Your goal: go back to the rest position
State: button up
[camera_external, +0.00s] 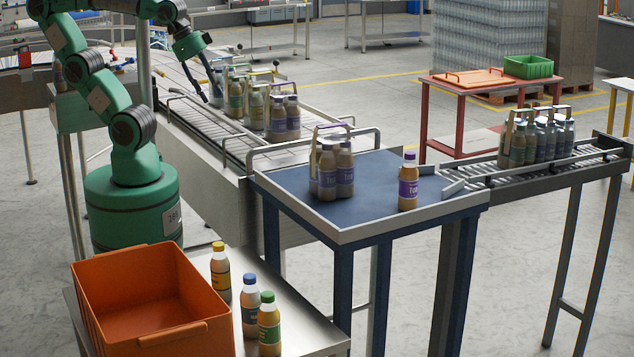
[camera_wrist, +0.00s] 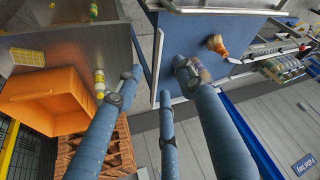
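My gripper (camera_external: 206,82) hangs from my green arm at the upper left, above the left side of the roller conveyor, in the outside view. In the wrist view its long blue-grey fingers (camera_wrist: 155,82) stand well apart, with no object visibly held between them. A purple-labelled bottle (camera_external: 408,182) with a purple cap stands alone on the blue table (camera_external: 375,215); a tilted-looking bottle shows on the blue surface in the wrist view (camera_wrist: 217,46). A carrier with purple-labelled bottles (camera_external: 334,168) stands to its left.
Several filled carriers stand on the roller conveyor (camera_external: 190,118) close to my gripper. An orange crate (camera_external: 95,290) and three loose bottles (camera_external: 250,305) are on the steel table in front. More carriers stand on the right-hand conveyor (camera_external: 590,172). The blue table's front is clear.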

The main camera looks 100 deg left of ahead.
notch_tip(320, 180, down, 8)
jog(key=b, duration=0.7)
jog(key=shift+f, duration=0.25)
dwell(0.7)
